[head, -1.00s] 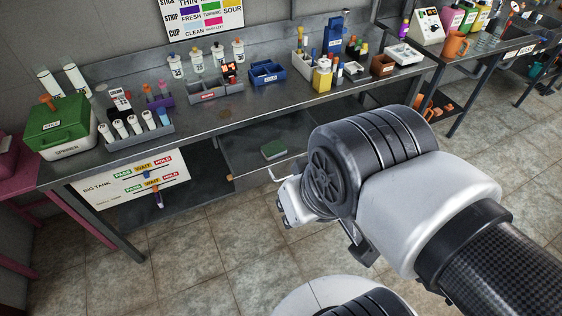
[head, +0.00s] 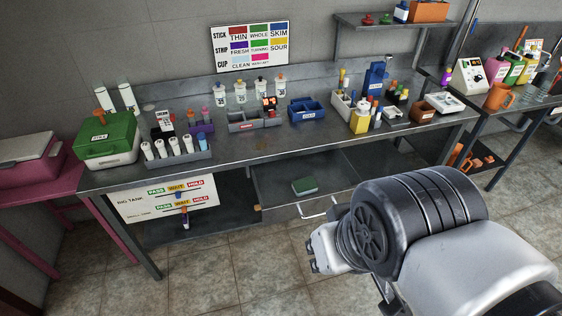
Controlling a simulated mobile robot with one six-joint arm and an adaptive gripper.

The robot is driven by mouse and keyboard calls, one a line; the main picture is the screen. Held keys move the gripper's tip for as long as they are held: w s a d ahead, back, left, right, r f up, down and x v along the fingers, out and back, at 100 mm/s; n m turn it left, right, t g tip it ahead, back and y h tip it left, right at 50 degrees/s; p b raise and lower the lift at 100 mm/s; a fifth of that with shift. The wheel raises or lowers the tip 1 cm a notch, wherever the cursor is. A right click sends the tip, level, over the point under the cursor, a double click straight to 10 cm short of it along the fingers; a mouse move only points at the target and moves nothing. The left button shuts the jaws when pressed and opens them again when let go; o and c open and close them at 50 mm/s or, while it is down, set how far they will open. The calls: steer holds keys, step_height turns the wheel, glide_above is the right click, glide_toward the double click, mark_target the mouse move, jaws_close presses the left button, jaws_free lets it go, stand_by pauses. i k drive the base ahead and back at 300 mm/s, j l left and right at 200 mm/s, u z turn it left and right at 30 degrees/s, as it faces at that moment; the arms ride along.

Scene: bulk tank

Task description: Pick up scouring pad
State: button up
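The grey bench (head: 300,142) above carries a green cooler (head: 108,139), a grey rack of bottles (head: 180,158), a blue bin (head: 307,110) and a yellow bottle (head: 360,120). A sign board (head: 170,197) hangs at its front left. The tiled floor in front is clear.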

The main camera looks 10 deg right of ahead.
mark_target(304, 186)
steer(key=i+l, duration=0.1)
steer(key=i, duration=0.5)
steer(key=i+l, duration=0.15)
steer(key=i, duration=0.45)
